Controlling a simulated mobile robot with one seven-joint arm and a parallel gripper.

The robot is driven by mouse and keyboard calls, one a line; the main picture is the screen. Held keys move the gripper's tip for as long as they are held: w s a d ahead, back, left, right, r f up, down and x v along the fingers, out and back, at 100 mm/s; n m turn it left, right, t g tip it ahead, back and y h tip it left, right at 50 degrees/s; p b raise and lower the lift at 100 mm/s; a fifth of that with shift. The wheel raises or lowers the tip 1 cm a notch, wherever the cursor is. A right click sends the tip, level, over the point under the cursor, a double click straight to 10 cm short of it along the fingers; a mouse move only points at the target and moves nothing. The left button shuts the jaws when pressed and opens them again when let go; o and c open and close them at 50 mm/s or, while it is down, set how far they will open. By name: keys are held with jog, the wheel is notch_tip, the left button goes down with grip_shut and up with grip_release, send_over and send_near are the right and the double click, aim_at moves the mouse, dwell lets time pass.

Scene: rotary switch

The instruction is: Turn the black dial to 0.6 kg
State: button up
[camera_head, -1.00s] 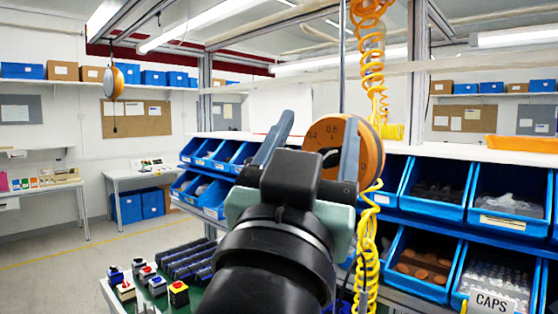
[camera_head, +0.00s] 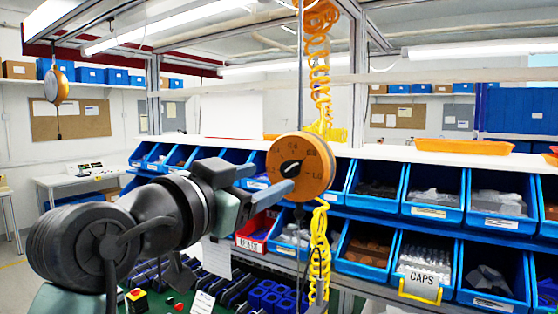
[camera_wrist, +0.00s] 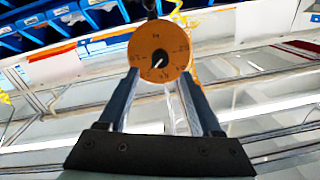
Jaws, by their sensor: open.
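The black dial (camera_head: 290,168) sits at the centre of a round orange balancer (camera_head: 318,180) that hangs from above, with numbers around its face. The dial has a pale pointer mark, but I cannot tell which number it points to. In the wrist view the black dial (camera_wrist: 159,61) and the orange face (camera_wrist: 146,42) appear just beyond my fingertips. My gripper (camera_head: 273,177) is open and empty. In the head view its fingers reach toward the face, the nearer one overlapping it below the dial. In the wrist view, the fingers of my gripper (camera_wrist: 160,76) straddle the face's edges.
A yellow coiled hose (camera_head: 320,60) hangs behind the balancer and continues below it. Blue bins (camera_head: 433,203) with parts fill the rack behind and to the right. A red bin (camera_head: 254,235) is below. A second orange balancer (camera_head: 56,86) hangs far left.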

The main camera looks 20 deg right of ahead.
aim_at(287, 170)
jog(key=p+x, duration=0.2)
jog(key=x, duration=0.4)
grip_shut()
